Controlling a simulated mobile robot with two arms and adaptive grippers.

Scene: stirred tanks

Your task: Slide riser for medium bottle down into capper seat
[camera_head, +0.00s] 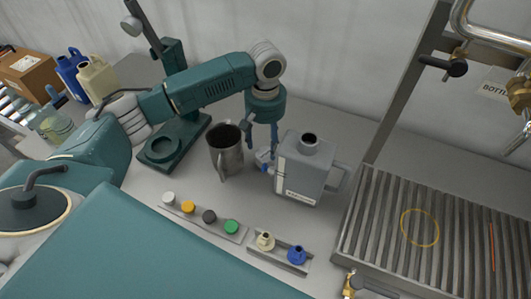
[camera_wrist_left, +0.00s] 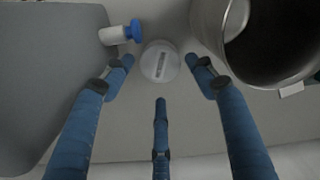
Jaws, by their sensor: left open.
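My left gripper (camera_head: 263,145) points down between the steel jug and the grey jerrycan, with its fingers spread and empty. In the left wrist view, a round pale disc with a small printed label (camera_wrist_left: 160,62) lies just beyond and between the open fingers (camera_wrist_left: 160,85). It looks like the riser, but the label is too small to read. In the head view the fingers mostly hide it. The green capper (camera_head: 180,128) stands to the left, behind the jug. Its round seat (camera_head: 162,151) is on its base and looks empty.
The steel jug (camera_head: 226,152) and grey jerrycan (camera_head: 304,172) closely flank the gripper. Coloured caps (camera_head: 208,216) sit in a front strip. A ribbed drainer (camera_head: 440,225) is at the right.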

